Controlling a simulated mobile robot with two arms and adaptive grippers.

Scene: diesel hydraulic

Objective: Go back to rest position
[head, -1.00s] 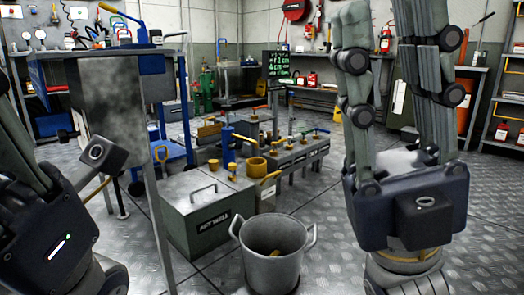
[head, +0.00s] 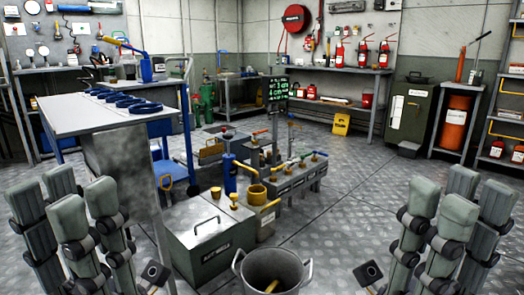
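My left gripper (head: 65,205) stands at the lower left of the head view, fingers pointing up and spread. My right gripper (head: 457,210) stands at the lower right in much the same pose, fingers up and spread. I see nothing held in either gripper. Both are apart from each other, with the grey metal pot (head: 275,268) on the floor between them. The palms and wrists are mostly cut off by the bottom edge.
A grey box (head: 212,240) and a hydraulic rig (head: 290,180) stand ahead on the floor. A table (head: 75,120) with blue rings (head: 122,100) is at left. An orange drum (head: 456,125) and shelves are at the back right. The floor right of the rig is clear.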

